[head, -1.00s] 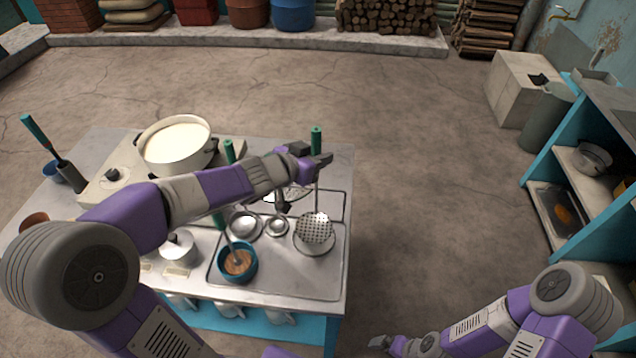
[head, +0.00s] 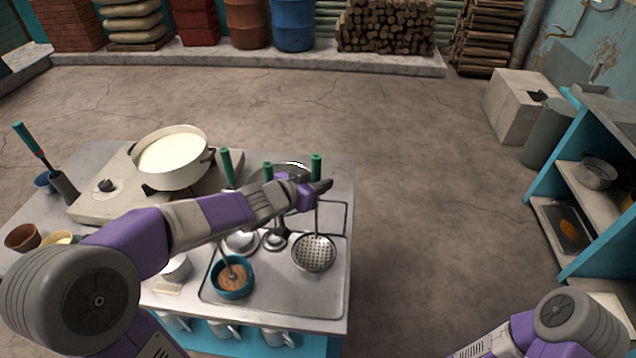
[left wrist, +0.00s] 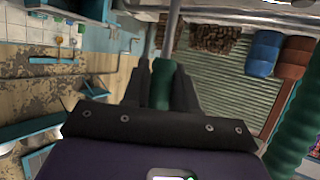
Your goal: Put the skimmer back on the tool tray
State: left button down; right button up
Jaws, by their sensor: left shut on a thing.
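The skimmer has a round perforated metal disc (head: 314,254) and an upright handle with a green grip (head: 316,168). My left gripper (head: 324,187) is shut on the green grip, which shows between the fingers in the left wrist view (left wrist: 161,84). The disc is over the right part of the tool tray (head: 290,288), a shallow rimmed metal tray on the table. Whether the disc touches the tray, I cannot tell. My right gripper is out of view.
Ladles (head: 274,241) lie on the tray left of the skimmer, with green handles standing up behind my forearm. A blue bowl (head: 232,279) is at the tray's front left. A milk pot (head: 172,157) stands behind. Open floor is to the right.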

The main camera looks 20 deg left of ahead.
pick_arm(q)
jog(key=c, duration=1.3)
grip_release()
jog(key=shift+f, duration=0.2)
jog(key=shift+c, duration=0.2)
jog(key=o, duration=0.5)
jog(key=shift+c, duration=0.2)
jog(key=shift+r, duration=0.1)
jog(key=shift+s+a+r+p, duration=0.1)
jog(key=shift+s+r+p, duration=0.05)
jog(key=shift+r+p, duration=0.2)
jog(key=p+v, duration=0.7)
jog(key=v, duration=0.4)
jog(key=shift+s, duration=0.3)
jog(key=shift+a, duration=0.1)
